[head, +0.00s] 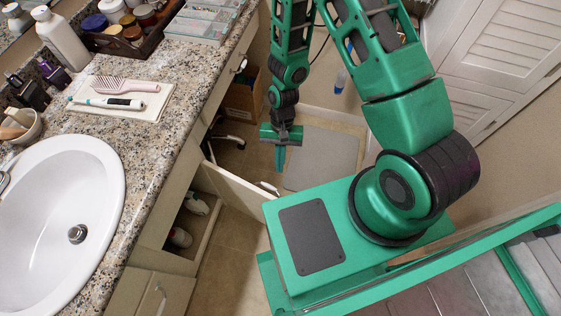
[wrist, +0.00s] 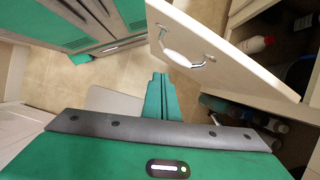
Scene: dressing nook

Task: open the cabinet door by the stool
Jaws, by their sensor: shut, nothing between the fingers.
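The cream cabinet door (head: 236,187) stands swung out from the cabinet under the sink counter, at a wide angle, with the interior showing. In the wrist view the door (wrist: 235,62) is at upper right, and its curved metal handle (wrist: 183,58) faces my gripper. My gripper (head: 280,162) is on the outer-face side of the door, beyond its free end in the head view. Its green fingers (wrist: 160,95) are together and empty, apart from the handle. The stool is mostly hidden; a dark wheeled base (head: 230,138) shows in the gap past the door.
White bottles (head: 180,237) stand inside the open cabinet. Another closed cabinet door (head: 155,290) is nearer. The sink (head: 60,215) and granite counter (head: 140,140) are at left. A grey mat (head: 322,158) lies on the floor beyond my gripper. Louvred doors (head: 500,50) are at right.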

